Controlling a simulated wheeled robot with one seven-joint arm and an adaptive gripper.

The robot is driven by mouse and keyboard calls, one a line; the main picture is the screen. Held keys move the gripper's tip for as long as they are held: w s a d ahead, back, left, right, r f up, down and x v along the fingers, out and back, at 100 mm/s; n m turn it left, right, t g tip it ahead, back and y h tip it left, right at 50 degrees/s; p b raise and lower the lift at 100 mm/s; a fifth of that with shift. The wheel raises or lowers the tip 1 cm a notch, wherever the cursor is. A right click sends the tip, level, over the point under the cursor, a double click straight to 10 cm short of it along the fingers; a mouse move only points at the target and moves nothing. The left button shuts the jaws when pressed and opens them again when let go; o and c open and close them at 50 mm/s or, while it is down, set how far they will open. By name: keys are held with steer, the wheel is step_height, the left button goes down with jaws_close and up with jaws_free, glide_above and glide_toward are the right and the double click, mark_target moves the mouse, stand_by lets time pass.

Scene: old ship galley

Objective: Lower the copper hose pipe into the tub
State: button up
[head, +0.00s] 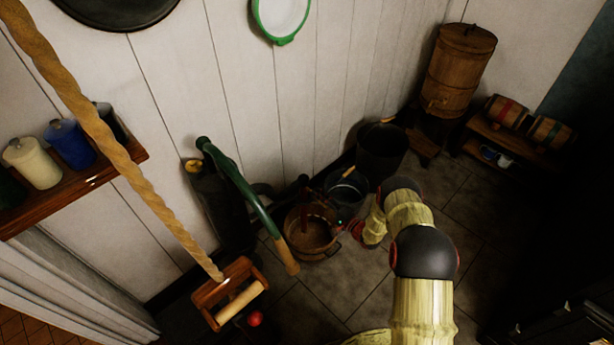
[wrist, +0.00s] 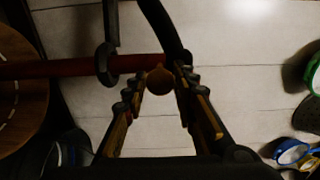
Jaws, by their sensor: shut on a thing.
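The wooden tub (head: 318,251) stands on the floor by the wall, its round opening facing up. A dark reddish pipe (head: 305,218), which looks like the copper hose pipe, shows upright at the tub's mouth; I cannot tell how deep its lower end is. In the wrist view a dark red length of pipe (wrist: 60,69) runs in from the left, and a rounded brown end (wrist: 158,80) sits between my fingertips. My gripper (wrist: 160,96) is shut on the pipe. In the head view my gripper is small and dark beside the tub, partly hidden by my arm.
A green pump handle with a wooden grip (head: 240,188) reaches over the floor left of the tub. A dark bucket (head: 348,190) and a larger black bin (head: 381,150) stand behind it.

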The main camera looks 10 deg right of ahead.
step_height(320, 180, down, 11)
stand_by(0.3)
steer(key=o, duration=1.2)
steer(key=shift+o, duration=0.3)
steer(key=shift+r, duration=0.1)
steer(key=shift+d, duration=0.1)
steer(key=v, duration=1.1)
steer(key=shift+p, duration=0.35)
